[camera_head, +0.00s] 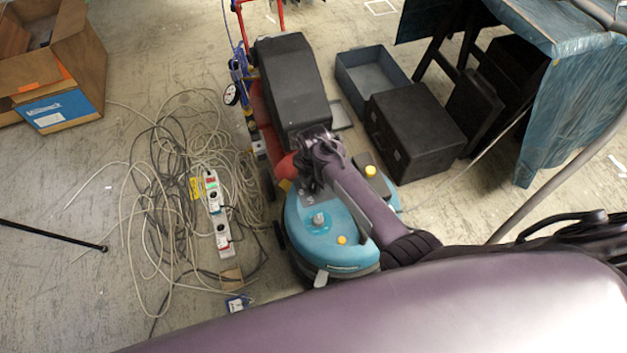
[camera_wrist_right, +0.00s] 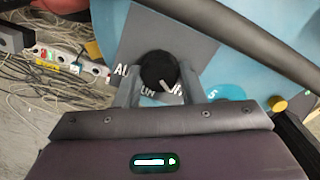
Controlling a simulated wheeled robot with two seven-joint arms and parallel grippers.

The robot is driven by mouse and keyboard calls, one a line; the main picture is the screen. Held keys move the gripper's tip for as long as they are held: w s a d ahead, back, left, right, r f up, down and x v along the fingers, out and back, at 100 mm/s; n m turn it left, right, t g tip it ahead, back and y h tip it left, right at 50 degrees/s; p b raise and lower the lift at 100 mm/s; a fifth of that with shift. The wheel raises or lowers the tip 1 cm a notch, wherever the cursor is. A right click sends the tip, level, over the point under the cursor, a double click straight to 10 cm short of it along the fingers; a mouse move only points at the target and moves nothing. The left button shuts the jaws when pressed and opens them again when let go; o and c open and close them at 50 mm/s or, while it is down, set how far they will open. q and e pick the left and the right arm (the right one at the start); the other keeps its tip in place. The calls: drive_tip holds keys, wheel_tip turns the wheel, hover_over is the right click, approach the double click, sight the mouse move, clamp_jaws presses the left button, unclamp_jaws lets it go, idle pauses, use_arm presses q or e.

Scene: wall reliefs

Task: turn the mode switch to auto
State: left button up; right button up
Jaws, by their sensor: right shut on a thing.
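The mode switch (camera_wrist_right: 158,70) is a round black knob on a grey label plate (camera_wrist_right: 172,32) in the right wrist view. Its white pointer mark points to the lower right, towards a partly covered label. Letters reading "AU" show at its left and "UM" below it. My right gripper (camera_wrist_right: 158,82) has one finger on each side of the knob and is shut on it. In the head view my right gripper (camera_head: 303,180) is over the back of the blue machine (camera_head: 318,245), and it hides the switch there. My left gripper is not in view.
A grey machine cover (camera_head: 288,75) and red frame stand behind. Tangled cables with a power strip (camera_head: 217,210) lie left of the machine. A black case (camera_head: 415,130), a blue-grey tray (camera_head: 370,72) and a draped table (camera_head: 560,90) are at right. A cardboard box (camera_head: 75,60) stands far left.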

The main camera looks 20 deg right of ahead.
drive_tip(key=m+p, duration=0.2)
drive_tip(key=m, duration=0.2)
drive_tip(key=shift+r+p, duration=0.2)
drive_tip(key=shift+p, duration=0.15)
drive_tip(key=shift+m, duration=0.5)
drive_tip(key=m+p, duration=0.2)
drive_tip(key=m, duration=0.2)
drive_tip(key=shift+f+m, duration=0.1)
drive_tip(key=shift+m, duration=0.2)
drive_tip(key=m+p, duration=0.1)
drive_tip(key=m, duration=0.3)
drive_tip(key=shift+m, duration=0.3)
drive_tip(key=m, duration=0.4)
drive_tip(key=shift+w+p, duration=0.1)
drive_tip(key=shift+p, duration=0.3)
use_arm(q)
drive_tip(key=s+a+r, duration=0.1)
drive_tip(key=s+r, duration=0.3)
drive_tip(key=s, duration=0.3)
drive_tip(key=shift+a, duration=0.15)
use_arm(e)
drive_tip(key=shift+d+f+m, duration=0.1)
drive_tip(key=shift+m, duration=2.3)
drive_tip(key=o, duration=1)
